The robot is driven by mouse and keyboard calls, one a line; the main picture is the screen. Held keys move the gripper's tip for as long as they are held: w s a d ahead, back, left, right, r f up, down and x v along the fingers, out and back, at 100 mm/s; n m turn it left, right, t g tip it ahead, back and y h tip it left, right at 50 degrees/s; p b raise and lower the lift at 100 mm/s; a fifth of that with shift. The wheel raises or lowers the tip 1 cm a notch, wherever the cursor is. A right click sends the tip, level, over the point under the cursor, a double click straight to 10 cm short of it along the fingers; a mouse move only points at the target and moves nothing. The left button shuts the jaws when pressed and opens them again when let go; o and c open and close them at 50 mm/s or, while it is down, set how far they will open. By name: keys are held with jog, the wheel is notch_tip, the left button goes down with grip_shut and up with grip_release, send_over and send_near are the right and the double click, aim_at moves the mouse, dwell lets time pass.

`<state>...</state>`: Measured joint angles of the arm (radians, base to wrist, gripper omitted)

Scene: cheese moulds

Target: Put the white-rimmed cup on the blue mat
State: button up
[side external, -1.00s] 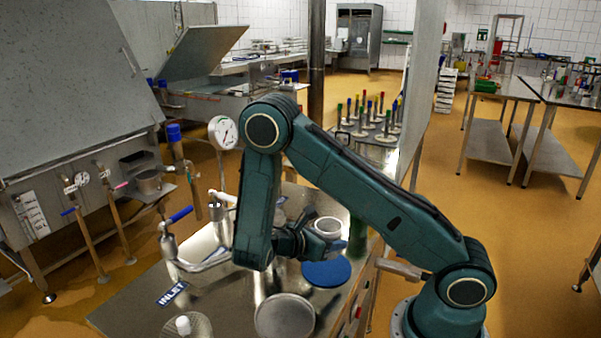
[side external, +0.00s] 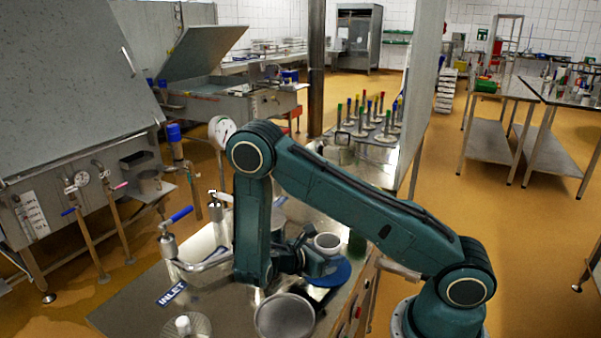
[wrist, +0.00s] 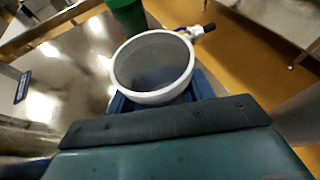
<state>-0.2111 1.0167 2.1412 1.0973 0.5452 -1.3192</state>
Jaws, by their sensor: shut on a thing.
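The white-rimmed cup (side external: 327,242) is upright and grey inside; its round opening faces the camera in the wrist view (wrist: 150,92). My gripper (side external: 322,262) is shut on the cup from the left. The round blue mat (side external: 338,275) lies on the steel table, partly hidden by my gripper and the cup. In the side view the cup overlaps the mat's back part. I cannot tell whether its base touches the mat, since my gripper hides it.
A green object (side external: 357,243) stands just behind and right of the cup. A round grey-topped pan (side external: 284,316) sits in front of the mat. A pipe with a blue-handled valve (side external: 180,215) and an INLET label (side external: 172,293) are on the left.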

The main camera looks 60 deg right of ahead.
jog(key=shift+f, duration=0.1)
jog(key=o, duration=1)
jog(key=shift+w+a, duration=0.1)
jog(key=v, duration=1.2)
jog(key=shift+r, duration=0.25)
